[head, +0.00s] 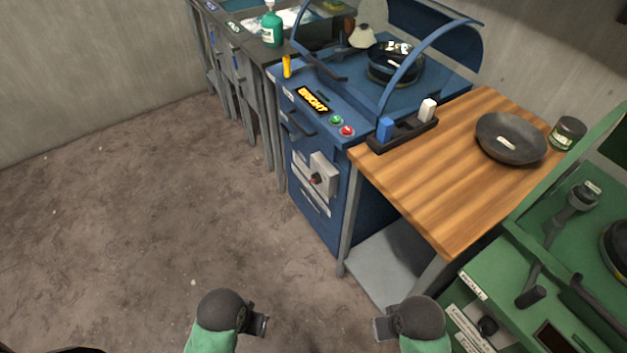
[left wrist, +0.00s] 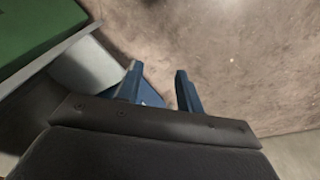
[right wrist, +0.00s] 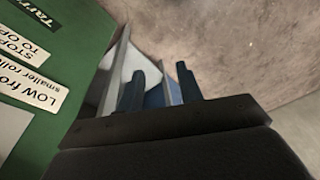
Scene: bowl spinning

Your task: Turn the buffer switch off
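A blue machine (head: 330,228) with a curved hood stands at the centre and carries a yellow-on-black label (head: 313,100). My left gripper (head: 262,325) and right gripper (head: 382,328) are low in the head view, well apart from the machine. Both are open and empty, as the gaps between the fingers show in the left wrist (left wrist: 157,85) and right wrist (right wrist: 161,85) views.
A wooden table (head: 430,185) joins the blue machine's right side and holds a dark bowl (head: 511,140), a jar (head: 567,133) and a black tray (head: 405,137). A green machine (head: 480,270) is at the right. The floor (head: 150,200) to the left is clear.

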